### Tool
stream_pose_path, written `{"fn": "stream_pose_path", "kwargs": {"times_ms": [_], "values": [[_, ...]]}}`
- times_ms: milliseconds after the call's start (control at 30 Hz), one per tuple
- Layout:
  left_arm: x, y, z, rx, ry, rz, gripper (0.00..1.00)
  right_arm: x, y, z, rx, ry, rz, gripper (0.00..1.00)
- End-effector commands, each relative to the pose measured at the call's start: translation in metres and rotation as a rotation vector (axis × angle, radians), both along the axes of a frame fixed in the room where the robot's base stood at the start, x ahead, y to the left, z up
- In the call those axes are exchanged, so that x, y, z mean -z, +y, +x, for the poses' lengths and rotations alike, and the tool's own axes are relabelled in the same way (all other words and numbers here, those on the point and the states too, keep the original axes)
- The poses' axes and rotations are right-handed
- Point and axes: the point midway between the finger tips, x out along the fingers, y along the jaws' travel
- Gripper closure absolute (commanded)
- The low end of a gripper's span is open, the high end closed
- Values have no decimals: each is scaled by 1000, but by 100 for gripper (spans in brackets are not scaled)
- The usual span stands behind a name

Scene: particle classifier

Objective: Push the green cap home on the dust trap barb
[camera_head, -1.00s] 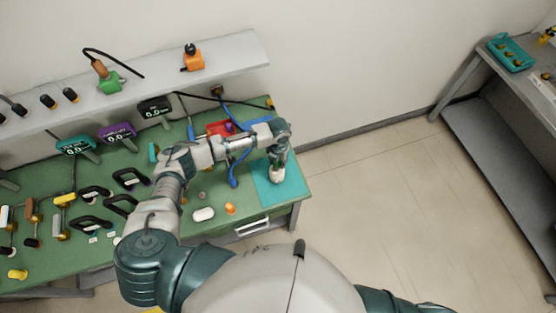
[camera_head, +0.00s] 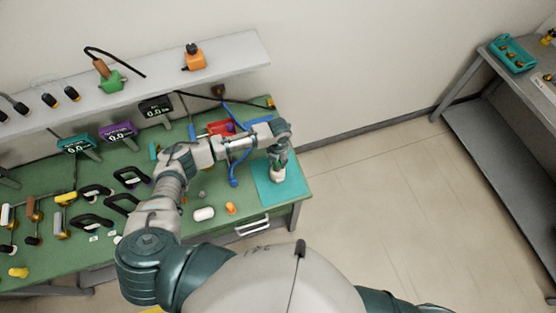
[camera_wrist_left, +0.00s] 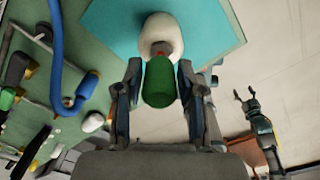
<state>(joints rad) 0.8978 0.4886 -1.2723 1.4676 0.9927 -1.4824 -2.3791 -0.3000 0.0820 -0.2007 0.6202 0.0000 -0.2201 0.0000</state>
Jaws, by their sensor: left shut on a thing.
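The green cap (camera_wrist_left: 159,84) is between the two fingers of my left gripper (camera_wrist_left: 160,74), which is shut on it. The white dust trap (camera_wrist_left: 162,34) stands on the teal mat (camera_wrist_left: 105,25) just beyond the cap. A small reddish band shows at the trap's neck, in line with the cap's far end. The cap covers the barb, so I cannot tell how deep it sits. In the head view my left gripper (camera_head: 279,158) is above the trap (camera_head: 277,175), and the cap is mostly hidden. My right gripper (camera_wrist_left: 245,96) shows at the right of the wrist view, fingers apart and empty.
On the green bench (camera_head: 235,192), a blue hose (camera_head: 233,175) and a red tray (camera_head: 220,127) lie left of the mat. A white cylinder (camera_head: 204,214) and an orange piece (camera_head: 231,208) lie nearer the front. The bench's right edge is close to the mat.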

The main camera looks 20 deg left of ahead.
Motion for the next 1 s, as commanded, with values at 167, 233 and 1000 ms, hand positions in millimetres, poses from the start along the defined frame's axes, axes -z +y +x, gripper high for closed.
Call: {"fn": "stream_pose_path", "kwargs": {"times_ms": [167,233,1000], "values": [[5,0,0,0,0,0,91,3,0,0,0,0,0,32],[7,0,0,0,0,0,91,4,0,0,0,0,0,32],[27,0,0,1,1,1,91,14,3,-1,3,1,4,32]]}}
